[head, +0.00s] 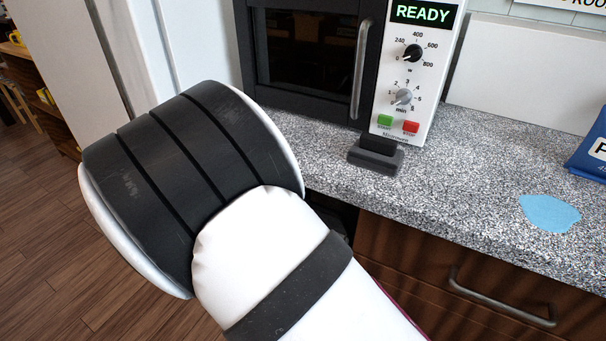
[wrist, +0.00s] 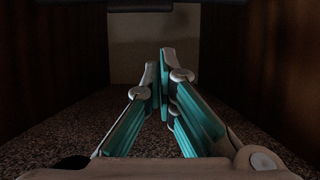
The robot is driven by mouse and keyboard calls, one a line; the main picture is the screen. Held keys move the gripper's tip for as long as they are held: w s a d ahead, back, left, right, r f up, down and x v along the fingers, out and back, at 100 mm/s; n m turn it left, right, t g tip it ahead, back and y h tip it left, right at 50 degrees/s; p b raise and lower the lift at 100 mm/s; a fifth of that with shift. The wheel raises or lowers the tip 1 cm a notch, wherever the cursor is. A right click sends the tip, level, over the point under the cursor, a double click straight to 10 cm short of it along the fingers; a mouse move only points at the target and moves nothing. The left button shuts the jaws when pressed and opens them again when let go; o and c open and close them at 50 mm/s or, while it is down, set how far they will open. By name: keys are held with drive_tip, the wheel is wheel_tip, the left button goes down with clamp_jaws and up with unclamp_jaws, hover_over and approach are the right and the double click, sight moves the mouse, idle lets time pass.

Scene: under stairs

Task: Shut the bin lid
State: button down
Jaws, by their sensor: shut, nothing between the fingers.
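I cannot make out a bin or its lid for sure in either view. In the head view a dark shape (head: 343,216) shows under the counter edge, mostly hidden behind my arm; I cannot tell what it is. In the wrist view a dark bar (wrist: 130,5) crosses the top edge, and I cannot tell what it belongs to. My gripper (wrist: 160,62) shows in the wrist view with its teal-sided fingers together and nothing between them. It points into a dim space between two dark brown walls. In the head view my arm hides the gripper.
A speckled grey counter (head: 475,185) carries a microwave (head: 310,50), a small dark block (head: 376,156), a light-blue patch (head: 549,213) and a blue package (head: 590,152). Below are wooden drawers with a metal handle (head: 500,300). Open wooden floor (head: 45,235) lies at the left.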

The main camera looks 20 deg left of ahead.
drive_tip(key=b+x, duration=0.2)
drive_tip(key=x, duration=0.9)
drive_tip(key=shift+f, duration=0.15)
drive_tip(key=shift+s+a+f+b, duration=0.1)
drive_tip(key=shift+s+f+b, duration=0.15)
drive_tip(key=shift+s, duration=0.35)
drive_tip(key=shift+s+f+b, duration=0.2)
drive_tip(key=shift+s, duration=0.45)
drive_tip(key=shift+s+f, duration=0.3)
drive_tip(key=shift+s, duration=0.25)
drive_tip(key=shift+s+f, duration=0.25)
drive_tip(key=shift+s, duration=0.15)
drive_tip(key=s+f+t+b, duration=0.1)
drive_tip(key=s+f+b, duration=0.4)
drive_tip(key=f, duration=0.3)
drive_tip(key=s+f+t+b, duration=0.2)
drive_tip(key=s+f+b, duration=0.3)
drive_tip(key=f, duration=0.4)
drive_tip(key=s+a+f+t+b, duration=0.1)
drive_tip(key=s+f+b, duration=0.5)
drive_tip(key=f, duration=0.2)
drive_tip(key=shift+f+t+h, duration=0.2)
drive_tip(key=shift+t+h, duration=0.1)
